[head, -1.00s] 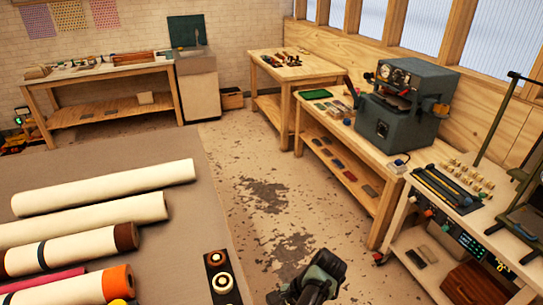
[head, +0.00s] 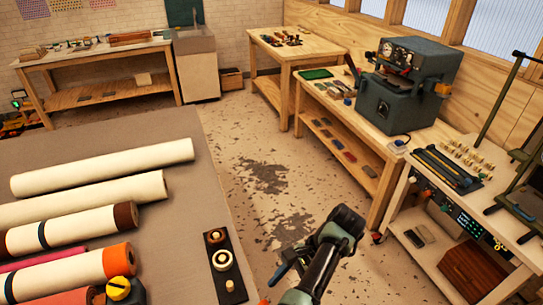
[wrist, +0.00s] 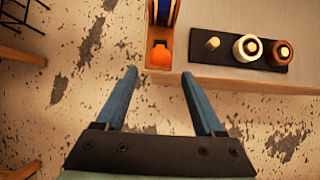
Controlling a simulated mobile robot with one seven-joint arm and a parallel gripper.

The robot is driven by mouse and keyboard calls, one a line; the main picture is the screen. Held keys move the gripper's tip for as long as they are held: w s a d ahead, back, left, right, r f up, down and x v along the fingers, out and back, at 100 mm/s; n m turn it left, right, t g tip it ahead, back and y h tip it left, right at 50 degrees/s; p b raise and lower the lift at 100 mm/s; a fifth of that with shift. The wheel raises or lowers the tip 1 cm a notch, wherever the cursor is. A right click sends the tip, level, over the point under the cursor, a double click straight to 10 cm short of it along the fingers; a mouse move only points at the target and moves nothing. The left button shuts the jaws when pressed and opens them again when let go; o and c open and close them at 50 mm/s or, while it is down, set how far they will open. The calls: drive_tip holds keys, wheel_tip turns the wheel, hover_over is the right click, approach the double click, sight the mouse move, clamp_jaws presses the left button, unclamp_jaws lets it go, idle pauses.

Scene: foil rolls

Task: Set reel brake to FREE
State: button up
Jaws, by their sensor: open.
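My gripper (wrist: 159,74) is open and empty in the wrist view, its two blue fingers spread above the speckled floor near the table edge. In the head view, my gripper (head: 284,264) is partly hidden by my own arm. Just beyond the fingertips in the wrist view is an orange piece (wrist: 159,55) in a wooden holder, below a blue, dark-edged reel (wrist: 163,12). I cannot tell whether the orange piece is the reel brake. No FREE marking is readable. An orange bit (head: 263,301) also shows at the head view's bottom edge.
A black plate (head: 218,240) with a brown ring, a cream ring and a small peg lies at the grey table's (head: 120,150) right edge. Several long rolls (head: 100,178) lie left. A bench with a dark machine (head: 408,85) stands right. The floor between is clear.

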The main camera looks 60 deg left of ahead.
drive_tip(key=p+v, duration=0.2)
drive_tip(key=v, duration=0.5)
drive_tip(key=shift+w, duration=0.15)
idle(0.3)
